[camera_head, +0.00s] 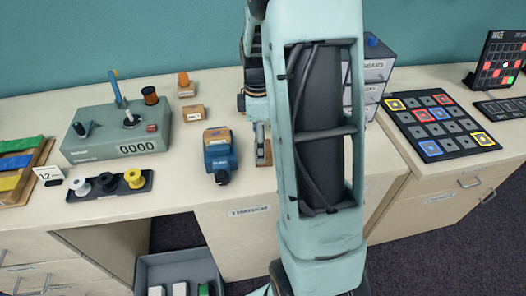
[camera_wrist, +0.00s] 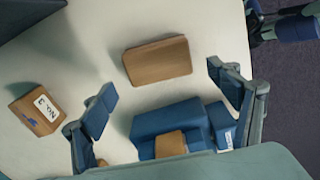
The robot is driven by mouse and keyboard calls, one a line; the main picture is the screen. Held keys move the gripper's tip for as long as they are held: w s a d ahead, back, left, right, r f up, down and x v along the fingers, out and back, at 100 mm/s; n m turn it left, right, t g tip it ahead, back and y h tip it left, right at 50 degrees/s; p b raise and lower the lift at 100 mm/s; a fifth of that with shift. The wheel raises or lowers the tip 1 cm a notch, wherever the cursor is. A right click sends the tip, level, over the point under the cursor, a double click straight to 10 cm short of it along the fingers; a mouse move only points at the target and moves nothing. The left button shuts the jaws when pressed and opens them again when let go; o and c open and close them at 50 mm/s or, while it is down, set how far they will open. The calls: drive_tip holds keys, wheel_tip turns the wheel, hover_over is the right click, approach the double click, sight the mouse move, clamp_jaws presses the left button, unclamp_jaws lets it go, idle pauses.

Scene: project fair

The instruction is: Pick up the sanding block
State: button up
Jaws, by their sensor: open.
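A plain brown block (camera_wrist: 157,60), which looks like the sanding block, lies flat on the pale worktop in the wrist view. In the head view it is mostly hidden behind my arm and gripper. My gripper (camera_wrist: 161,82) is open and empty, with one finger to the lower left of the block and the other to its right. I see no contact with the block. In the head view my gripper (camera_head: 262,145) hangs over the worktop beside a blue device (camera_head: 219,153).
The blue device (camera_wrist: 172,124) lies close to the block, between my fingers in the wrist view. A labelled wooden block (camera_wrist: 38,109) is at left. A grey-green control box (camera_head: 118,136) stands further left, and drawers (camera_head: 375,72) stand behind my arm. The worktop's front edge is near.

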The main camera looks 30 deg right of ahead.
drive_tip(key=shift+f, duration=1.45)
drive_tip(key=shift+c, duration=0.7)
drive_tip(key=c, duration=1.1)
drive_tip(key=shift+r, duration=0.15)
